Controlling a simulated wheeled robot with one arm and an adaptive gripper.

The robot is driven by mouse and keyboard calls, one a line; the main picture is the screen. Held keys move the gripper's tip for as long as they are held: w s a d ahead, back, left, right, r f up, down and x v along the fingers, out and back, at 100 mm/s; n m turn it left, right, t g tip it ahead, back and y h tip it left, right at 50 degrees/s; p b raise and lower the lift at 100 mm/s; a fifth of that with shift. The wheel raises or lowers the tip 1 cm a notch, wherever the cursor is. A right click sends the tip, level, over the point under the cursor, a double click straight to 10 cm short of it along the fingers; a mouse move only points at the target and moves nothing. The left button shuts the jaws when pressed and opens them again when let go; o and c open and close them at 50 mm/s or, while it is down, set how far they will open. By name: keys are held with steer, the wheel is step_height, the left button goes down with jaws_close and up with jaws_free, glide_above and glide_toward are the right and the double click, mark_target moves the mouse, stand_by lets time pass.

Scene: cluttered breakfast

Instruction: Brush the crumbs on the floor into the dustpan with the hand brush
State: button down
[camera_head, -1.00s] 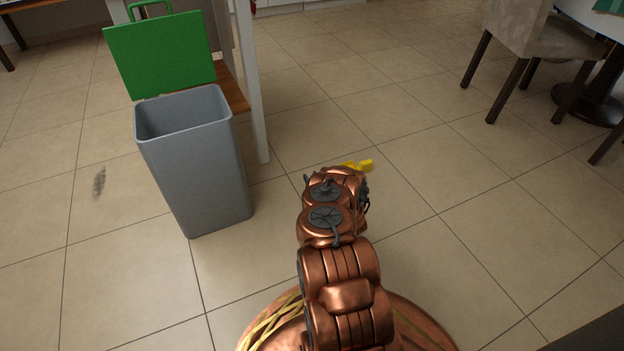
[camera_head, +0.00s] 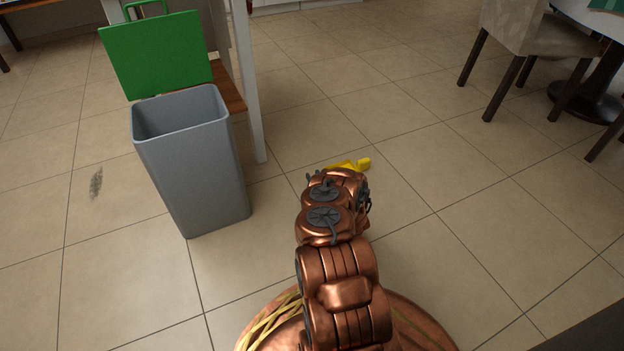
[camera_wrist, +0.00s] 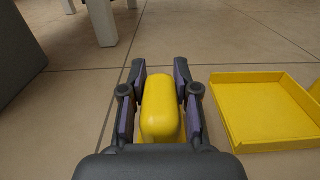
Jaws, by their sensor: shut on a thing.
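My gripper (camera_wrist: 160,78) is shut on a yellow rounded thing (camera_wrist: 160,105), which looks like the hand brush's handle. Its bristles are hidden. The yellow dustpan (camera_wrist: 262,120) lies flat on the floor to the right of my gripper in the wrist view, apart from it, with its tray facing up. A yellow piece (camera_head: 362,164) shows just past my arm in the head view; I cannot tell which part it is. A dark speckled patch (camera_head: 96,182) lies on the floor at the left; I cannot tell whether it is crumbs.
A grey bin (camera_head: 195,170) with a raised green lid (camera_head: 155,55) stands left of my arm, beside a white table leg (camera_head: 250,90). A chair (camera_head: 520,45) and a dark table base (camera_head: 590,95) stand at the right. The tiled floor between is clear.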

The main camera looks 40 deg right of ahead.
steer(key=shift+d, duration=0.1)
steer(key=shift+s+d+f, duration=0.1)
steer(key=shift+s+d, duration=0.1)
steer(key=shift+d, duration=0.4)
steer(key=shift+s+d+f, duration=0.1)
steer(key=shift+s+d, duration=0.1)
steer(key=shift+d, duration=0.35)
steer(key=shift+s+d+r, duration=0.1)
steer(key=shift+s+d, duration=0.15)
steer(key=shift+d, duration=0.35)
steer(key=shift+s+d+r, duration=0.1)
steer(key=shift+s+d, duration=0.15)
steer(key=shift+d, duration=0.3)
step_height(320, 180, up, 6)
steer(key=p, duration=0.1)
steer(key=shift+p, duration=0.3)
steer(key=shift+w+a, duration=0.1)
